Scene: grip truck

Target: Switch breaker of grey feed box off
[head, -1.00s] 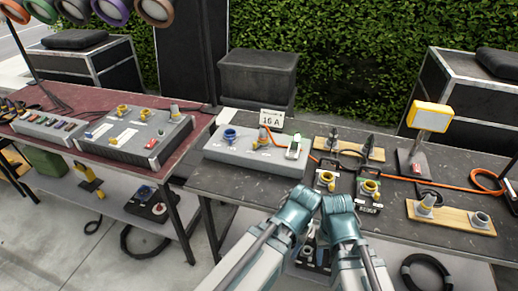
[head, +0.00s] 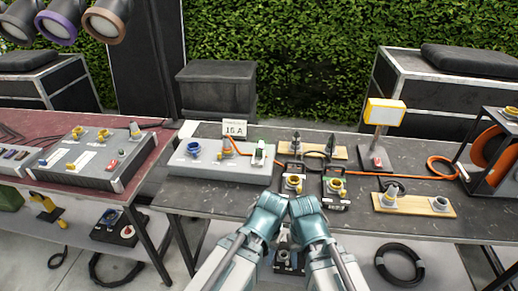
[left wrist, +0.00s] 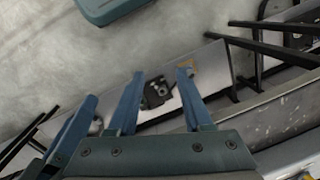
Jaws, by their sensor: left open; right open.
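The grey feed box (head: 213,165) stands on the left part of the dark table, beside a "16 A" sign (head: 234,130). The lever position is too small to tell. My right gripper (head: 308,207) and my left arm's teal end are close together in front of the table, apart from the box. My left gripper (left wrist: 163,72) is open and empty above the floor and lower shelf.
Two black socket units (head: 337,190) stand right of the box. An orange cable (head: 408,177) runs to a reel at the right. Another grey box (head: 90,160) with a red switch is on the red table.

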